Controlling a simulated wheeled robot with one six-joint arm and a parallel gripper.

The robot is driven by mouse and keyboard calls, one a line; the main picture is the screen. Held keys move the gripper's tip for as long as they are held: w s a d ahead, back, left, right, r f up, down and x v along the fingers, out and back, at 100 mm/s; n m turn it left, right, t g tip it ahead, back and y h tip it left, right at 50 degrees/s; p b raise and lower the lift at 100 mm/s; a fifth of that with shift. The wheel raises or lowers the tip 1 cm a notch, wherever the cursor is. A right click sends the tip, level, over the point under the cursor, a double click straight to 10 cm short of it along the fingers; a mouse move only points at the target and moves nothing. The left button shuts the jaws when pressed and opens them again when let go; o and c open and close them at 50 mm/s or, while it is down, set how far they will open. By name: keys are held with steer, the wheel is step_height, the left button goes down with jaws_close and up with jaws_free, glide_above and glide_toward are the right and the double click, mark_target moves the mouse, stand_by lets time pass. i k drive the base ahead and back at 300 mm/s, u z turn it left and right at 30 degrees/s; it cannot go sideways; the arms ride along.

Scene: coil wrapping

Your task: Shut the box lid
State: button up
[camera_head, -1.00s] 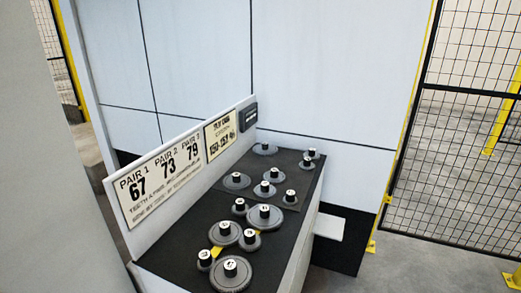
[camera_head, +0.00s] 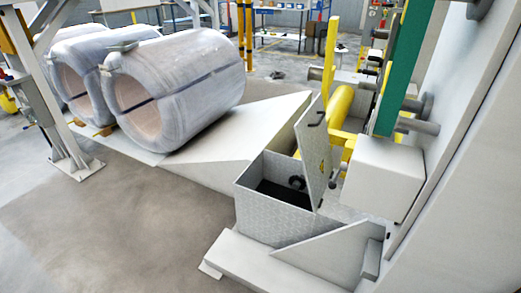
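A grey metal box (camera_head: 272,221) with a speckled finish stands right of the middle in the head view. Its lid (camera_head: 314,155) stands open and nearly upright along the right side of the opening, with a small dark handle near its top. The inside of the box is dark, and a dark ring-shaped item (camera_head: 297,183) shows in it. My gripper is not in view.
Wrapped coils (camera_head: 180,85) lie at the left beside a pale sloped ramp (camera_head: 230,135). A white machine block (camera_head: 383,180), a yellow roller (camera_head: 340,105) and a green panel (camera_head: 400,70) stand close at the right. Bare floor (camera_head: 110,220) is free at the front left.

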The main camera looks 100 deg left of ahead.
mark_target(312, 132)
steer(key=u, duration=2.8)
steer(key=i, duration=0.5)
steer(key=k, duration=1.15)
steer(key=u, duration=1.15)
steer(key=i, duration=1.45)
steer(key=z, duration=0.6)
steer(key=i, duration=0.4)
steer(key=z, duration=0.5)
